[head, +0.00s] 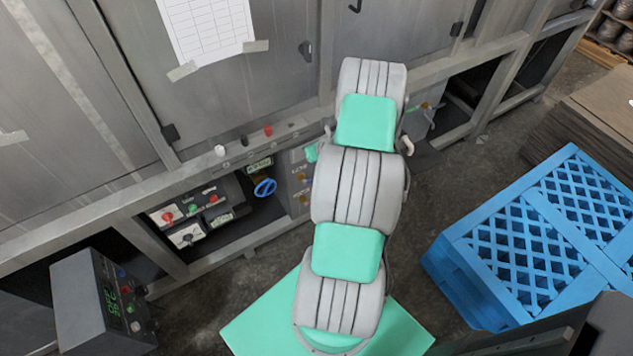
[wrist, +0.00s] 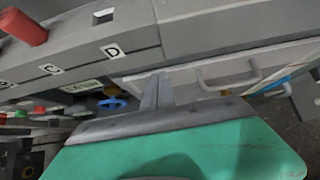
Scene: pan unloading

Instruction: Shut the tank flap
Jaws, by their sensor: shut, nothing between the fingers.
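A pale panel with a grey bar handle (wrist: 230,78), which looks like the tank flap, runs below the machine's grey ledge in the wrist view. How far it stands open is hard to tell. My gripper (wrist: 157,90) is shut and empty, its narrow fingers pointing at the panel's left part, left of the handle. I cannot tell whether they touch it. In the head view my arm hides the gripper and most of this area.
A blue valve wheel (head: 265,187) and a control box (head: 190,222) sit in the machine's lower opening. A grey display box (head: 103,302) stands at the lower left. A blue pallet crate (head: 540,235) stands to the right.

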